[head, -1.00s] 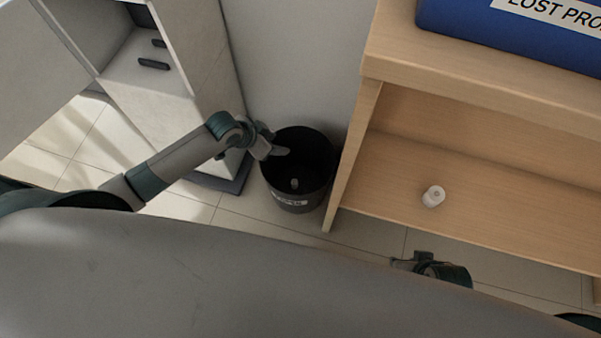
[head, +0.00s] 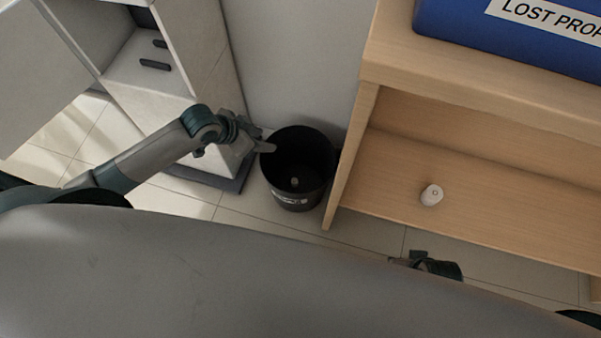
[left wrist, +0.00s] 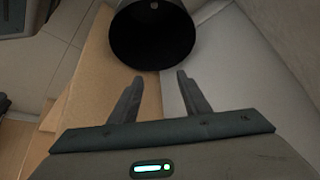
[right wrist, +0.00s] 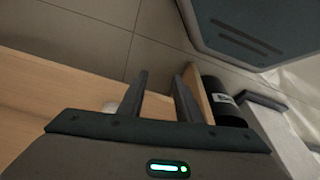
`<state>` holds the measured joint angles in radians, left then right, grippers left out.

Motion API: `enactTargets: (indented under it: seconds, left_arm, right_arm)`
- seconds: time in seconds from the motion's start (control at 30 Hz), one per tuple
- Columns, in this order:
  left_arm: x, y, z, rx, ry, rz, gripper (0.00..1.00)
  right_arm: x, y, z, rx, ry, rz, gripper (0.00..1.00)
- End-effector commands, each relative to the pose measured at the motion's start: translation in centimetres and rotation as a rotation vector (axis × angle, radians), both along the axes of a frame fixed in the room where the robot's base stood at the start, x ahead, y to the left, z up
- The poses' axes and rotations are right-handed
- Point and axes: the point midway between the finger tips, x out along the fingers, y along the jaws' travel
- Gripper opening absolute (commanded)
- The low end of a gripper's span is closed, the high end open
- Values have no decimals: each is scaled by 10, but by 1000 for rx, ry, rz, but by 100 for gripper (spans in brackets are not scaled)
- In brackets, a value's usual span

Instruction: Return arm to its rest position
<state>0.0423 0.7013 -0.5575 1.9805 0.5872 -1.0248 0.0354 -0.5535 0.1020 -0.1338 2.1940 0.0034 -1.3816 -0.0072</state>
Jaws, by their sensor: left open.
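My left arm reaches in from the left in the head view. Its gripper (head: 259,139) is by the left rim of the black bin (head: 276,174). In the left wrist view the left gripper (left wrist: 160,78) has its fingers apart with nothing between them, and the bin (left wrist: 119,50) opening lies beyond the tips. A small pale object (head: 295,182) lies inside the bin. My right gripper (head: 428,264) is low in front of the wooden counter, partly hidden by my body. In the right wrist view the right gripper (right wrist: 162,74) has its fingers apart and empty.
A small white round object (head: 431,195) lies on the counter shelf (head: 480,222). A blue lost property box (head: 470,40) stands on the counter top. A pale cabinet (head: 195,60) with an open compartment stands left of the bin. Tiled floor (head: 235,215) shows in front.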

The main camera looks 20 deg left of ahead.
Motion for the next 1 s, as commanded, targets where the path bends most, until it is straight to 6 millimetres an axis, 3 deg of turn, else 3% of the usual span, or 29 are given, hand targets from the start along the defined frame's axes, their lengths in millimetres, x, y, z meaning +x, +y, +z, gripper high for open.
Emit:
enactTargets:
  seconds: [0.67,0.87,1.0]
  left_arm:
    - [2,-1,-5,-6,-4,21,43]
    - [4,0,-30,-30,-21,113,43]
    - [-8,2,-66,-38,-28,212,43]
  right_arm:
    - [2,2,-4,3,-4,2,31]
    - [15,7,-28,13,-34,5,31]
    - [24,12,-55,24,-71,10,31]
